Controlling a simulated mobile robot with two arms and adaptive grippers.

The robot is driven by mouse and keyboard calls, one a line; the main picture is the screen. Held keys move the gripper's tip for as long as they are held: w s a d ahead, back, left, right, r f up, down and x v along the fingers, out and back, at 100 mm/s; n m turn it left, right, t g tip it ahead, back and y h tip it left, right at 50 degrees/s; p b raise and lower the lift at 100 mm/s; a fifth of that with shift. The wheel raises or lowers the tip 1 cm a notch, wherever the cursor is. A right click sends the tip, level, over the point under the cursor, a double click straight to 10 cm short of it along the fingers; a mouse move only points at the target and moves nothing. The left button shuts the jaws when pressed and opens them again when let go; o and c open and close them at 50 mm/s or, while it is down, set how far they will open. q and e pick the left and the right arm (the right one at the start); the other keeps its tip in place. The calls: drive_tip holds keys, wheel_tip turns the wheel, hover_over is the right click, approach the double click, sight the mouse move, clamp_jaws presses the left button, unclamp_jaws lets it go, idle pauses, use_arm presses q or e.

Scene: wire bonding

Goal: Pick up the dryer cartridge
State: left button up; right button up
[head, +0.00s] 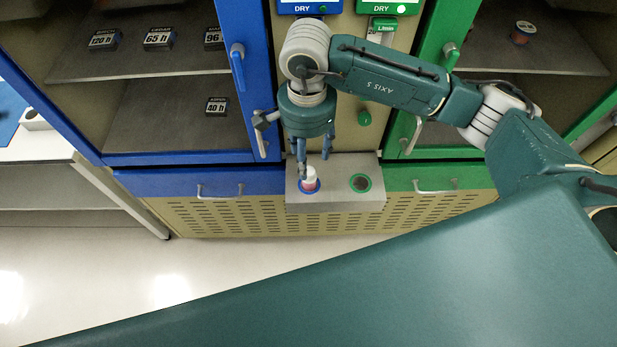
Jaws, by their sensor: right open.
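The dryer cartridge (310,184), a small white-topped cylinder with a pink-red band, stands in the blue-ringed socket at the left of a grey ledge (335,200). My right gripper (314,157) is open and points down just above and behind the cartridge; one finger overlaps its left edge in the picture. I cannot tell whether it touches. My left gripper is not in view.
A green-ringed socket (360,183) on the same ledge is empty. The blue cabinet door (240,60) with its handle is left of my gripper, the green door (440,50) right. Labelled black boxes (159,38) and a spool (522,33) sit on shelves.

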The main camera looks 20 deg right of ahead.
sight(309, 170)
drive_tip(key=shift+f, duration=0.85)
wheel_tip(309, 170, down, 4)
drive_tip(key=p, duration=0.2)
drive_tip(key=shift+s+d+f+p, duration=0.1)
drive_tip(key=shift+d+p, duration=0.05)
drive_tip(key=shift+p, duration=0.2)
drive_tip(key=shift+f, duration=0.55)
drive_tip(key=c, duration=0.8)
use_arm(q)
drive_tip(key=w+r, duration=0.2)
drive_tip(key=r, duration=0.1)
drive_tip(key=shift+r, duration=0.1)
use_arm(e)
clamp_jaws()
